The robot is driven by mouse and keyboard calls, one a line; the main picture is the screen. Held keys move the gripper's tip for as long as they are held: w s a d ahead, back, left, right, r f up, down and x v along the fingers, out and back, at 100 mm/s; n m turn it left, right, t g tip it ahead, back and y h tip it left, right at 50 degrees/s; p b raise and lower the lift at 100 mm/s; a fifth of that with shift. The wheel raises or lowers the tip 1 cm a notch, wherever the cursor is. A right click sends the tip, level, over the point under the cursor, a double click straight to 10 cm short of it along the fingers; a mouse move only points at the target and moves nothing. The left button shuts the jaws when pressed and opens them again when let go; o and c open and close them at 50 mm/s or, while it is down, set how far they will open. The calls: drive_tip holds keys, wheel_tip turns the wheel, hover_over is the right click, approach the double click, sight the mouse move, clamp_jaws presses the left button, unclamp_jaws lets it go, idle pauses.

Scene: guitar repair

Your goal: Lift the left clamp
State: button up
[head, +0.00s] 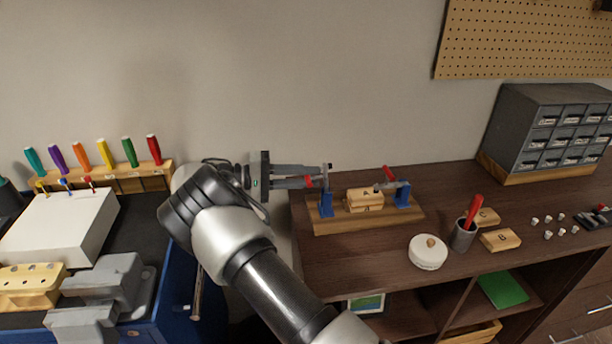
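The left clamp (326,204) has a blue base and a red handle, and stands at the left end of a wooden board (350,222). My gripper (326,172) reaches in from the left, over the top of this clamp. Its two fingers show a narrow gap, and the red handle (309,182) is right by them. The fingers hide part of the clamp's upper end, and I cannot tell whether they touch it. The right clamp (402,195), also blue with a red handle, stands at the board's right end. Stacked wooden blocks (365,199), one marked A, lie between the clamps.
On the brown bench (375,250) are a round white container (428,252), a grey cup (463,236) with a red tool, wooden blocks (500,240) and small white knobs (547,235). A grey drawer cabinet (550,130) stands back right. A screwdriver rack (125,178) stands left.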

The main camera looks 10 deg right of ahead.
drive_tip(key=shift+w+a, duration=0.1)
drive_tip(key=shift+a, duration=0.1)
drive_tip(key=a+r+b, duration=0.1)
drive_tip(key=a, duration=1)
drive_tip(key=shift+a, duration=0.3)
drive_tip(key=shift+r, duration=0.15)
